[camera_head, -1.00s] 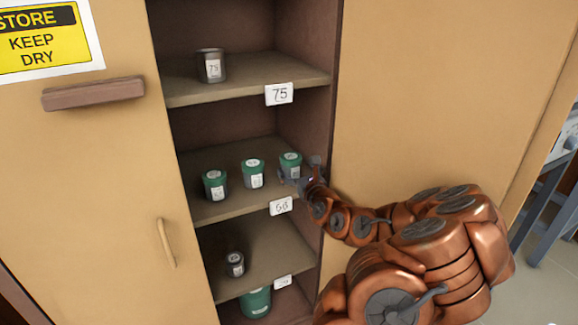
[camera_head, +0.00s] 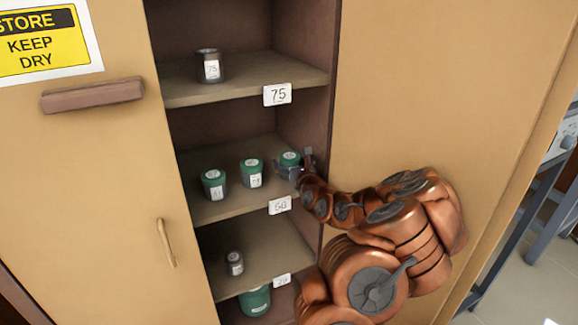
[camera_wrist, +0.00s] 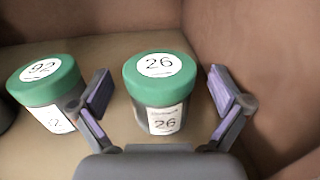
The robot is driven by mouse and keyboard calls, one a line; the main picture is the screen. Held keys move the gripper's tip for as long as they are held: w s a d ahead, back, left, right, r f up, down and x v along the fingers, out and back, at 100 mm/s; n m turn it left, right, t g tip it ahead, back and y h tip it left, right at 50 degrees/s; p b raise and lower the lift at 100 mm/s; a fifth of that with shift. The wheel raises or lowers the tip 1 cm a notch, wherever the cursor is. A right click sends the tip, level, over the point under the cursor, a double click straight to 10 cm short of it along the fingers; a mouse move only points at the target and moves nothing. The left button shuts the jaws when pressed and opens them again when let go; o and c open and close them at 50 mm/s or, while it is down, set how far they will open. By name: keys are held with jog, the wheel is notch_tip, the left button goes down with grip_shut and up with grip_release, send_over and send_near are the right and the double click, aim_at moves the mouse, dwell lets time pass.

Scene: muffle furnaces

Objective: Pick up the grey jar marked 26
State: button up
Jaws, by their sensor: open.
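The jar marked 26 (camera_wrist: 160,95) has a grey body, a green lid and white labels reading 26. It stands upright on the middle shelf, at the right end of a row of jars, and shows in the head view (camera_head: 289,160). My gripper (camera_wrist: 160,98) is open, with one finger on each side of this jar. Both fingers look apart from it in the wrist view. In the head view my gripper (camera_head: 299,166) is at the shelf's right side and hides the jar's lower part.
A similar jar marked 92 (camera_wrist: 48,92) stands close by my left finger. Another green-lidded jar (camera_head: 214,185) is further left. The cabinet's right inner wall (camera_wrist: 255,50) is close on the right. The upper shelf (camera_head: 245,88) is above, the lower shelf (camera_head: 265,262) below.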

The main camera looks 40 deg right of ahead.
jog(key=shift+w+d, duration=0.2)
jog(key=shift+w, duration=0.4)
jog(key=shift+c, duration=0.4)
jog(key=c, duration=1.4)
